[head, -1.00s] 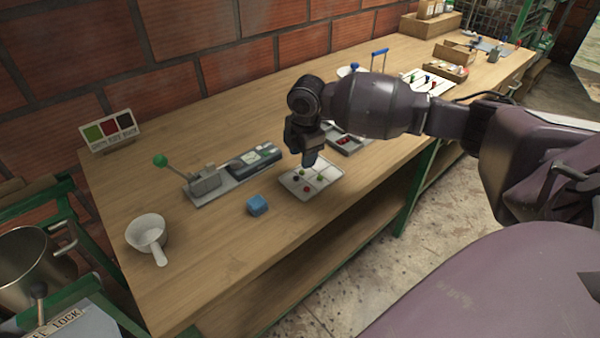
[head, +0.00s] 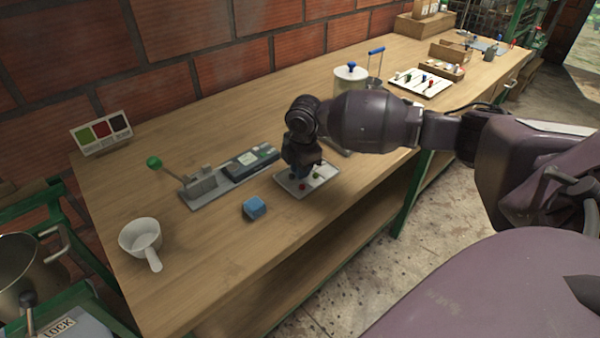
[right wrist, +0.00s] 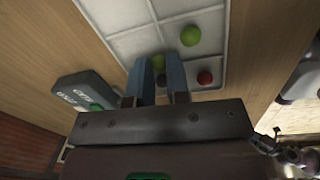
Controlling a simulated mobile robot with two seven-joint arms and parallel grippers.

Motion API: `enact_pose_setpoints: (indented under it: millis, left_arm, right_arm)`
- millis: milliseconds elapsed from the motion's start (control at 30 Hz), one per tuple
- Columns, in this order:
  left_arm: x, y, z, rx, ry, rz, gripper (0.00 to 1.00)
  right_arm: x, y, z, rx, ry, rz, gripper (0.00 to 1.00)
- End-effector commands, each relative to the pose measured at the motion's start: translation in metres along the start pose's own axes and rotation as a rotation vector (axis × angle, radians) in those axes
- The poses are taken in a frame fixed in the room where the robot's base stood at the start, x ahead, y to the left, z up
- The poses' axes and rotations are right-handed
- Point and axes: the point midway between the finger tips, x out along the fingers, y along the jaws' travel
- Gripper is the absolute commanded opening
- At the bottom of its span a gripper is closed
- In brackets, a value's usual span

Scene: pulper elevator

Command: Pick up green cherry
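The white sectioned tray (head: 325,181) lies on the workbench with several small cherries in it. My right gripper (right wrist: 159,78) points down over the tray, its two blue-grey fingers apart. In the right wrist view a green cherry (right wrist: 157,62) shows between the fingertips, with a dark cherry (right wrist: 161,80) just below it in the picture. I cannot tell whether the fingers touch either one. Another green cherry (right wrist: 190,35) lies above and right of the fingers, and a red cherry (right wrist: 205,77) lies to their right. In the head view my right gripper (head: 301,174) hides part of the tray. My left gripper is out of view.
A dark device (head: 251,162) and a lever with a green knob (head: 154,162) are behind. The front left of the bench (head: 215,265) is clear.

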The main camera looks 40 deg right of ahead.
Motion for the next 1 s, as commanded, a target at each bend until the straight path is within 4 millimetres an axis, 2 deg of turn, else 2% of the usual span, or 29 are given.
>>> enact_pose_setpoints:
  millis: [33, 100, 767, 867, 1000]
  left_arm:
    - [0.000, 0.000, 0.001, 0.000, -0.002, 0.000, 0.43]
    - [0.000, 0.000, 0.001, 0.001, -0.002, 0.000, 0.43]
    - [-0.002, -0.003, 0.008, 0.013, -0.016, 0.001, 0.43]
    - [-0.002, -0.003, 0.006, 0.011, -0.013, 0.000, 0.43]
    - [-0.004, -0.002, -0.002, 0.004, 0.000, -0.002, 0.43]
  right_arm:
    - [0.004, -0.001, 0.000, 0.001, -0.001, -0.004, 0.06]
    - [0.004, -0.001, 0.000, 0.001, -0.001, -0.005, 0.00]
    - [0.003, -0.001, 0.001, 0.001, -0.002, -0.005, 0.00]
    - [-0.001, -0.001, 0.001, 0.001, -0.002, -0.003, 0.00]
    - [-0.020, 0.002, 0.001, 0.001, -0.002, 0.002, 0.00]
